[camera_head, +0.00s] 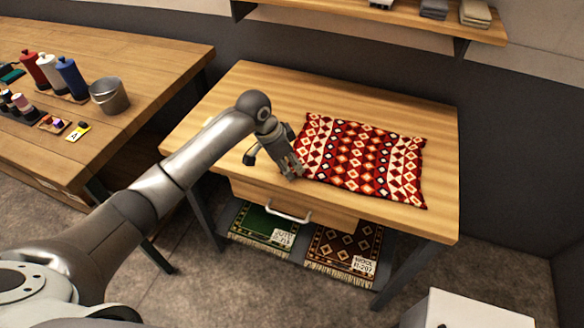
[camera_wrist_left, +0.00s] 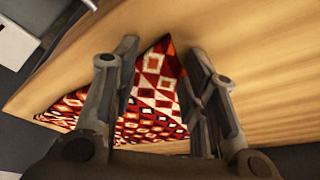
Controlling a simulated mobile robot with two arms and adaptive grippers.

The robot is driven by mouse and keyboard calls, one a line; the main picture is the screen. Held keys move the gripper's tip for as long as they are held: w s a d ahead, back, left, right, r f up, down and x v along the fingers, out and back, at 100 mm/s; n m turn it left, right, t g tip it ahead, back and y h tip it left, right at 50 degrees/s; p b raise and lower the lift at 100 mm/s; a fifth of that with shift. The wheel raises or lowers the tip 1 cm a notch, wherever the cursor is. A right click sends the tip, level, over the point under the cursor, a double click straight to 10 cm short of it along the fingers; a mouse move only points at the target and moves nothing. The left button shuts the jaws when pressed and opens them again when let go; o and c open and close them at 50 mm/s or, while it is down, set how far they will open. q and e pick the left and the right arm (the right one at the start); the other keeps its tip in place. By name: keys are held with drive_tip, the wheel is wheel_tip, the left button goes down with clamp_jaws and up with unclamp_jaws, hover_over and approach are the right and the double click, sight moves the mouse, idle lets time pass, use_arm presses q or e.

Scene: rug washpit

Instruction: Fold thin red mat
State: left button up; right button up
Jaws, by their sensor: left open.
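The thin red mat (camera_head: 362,160) lies flat and spread out on the wooden table, with a pattern of white, black and orange diamonds. My left gripper (camera_head: 294,174) is at the mat's near left corner, pointing down. In the left wrist view the fingers of my left gripper (camera_wrist_left: 165,95) are apart, with a corner of the red mat (camera_wrist_left: 155,80) showing between them. I cannot tell whether the fingers touch the mat. Part of the mat's left edge is hidden behind the gripper. My right gripper is not in view.
The wooden table (camera_head: 250,90) has bare room around the mat. A drawer handle (camera_head: 288,216) is below its front edge. A green rug (camera_head: 262,224) and a brown rug (camera_head: 343,247) lie on the lower shelf. A metal bucket (camera_head: 109,96) and bottles stand on the left bench.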

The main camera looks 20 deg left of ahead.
use_arm(q)
drive_tip(key=shift+f, duration=0.15)
drive_tip(key=shift+c, duration=0.2)
clamp_jaws()
drive_tip(key=shift+r, duration=2.25)
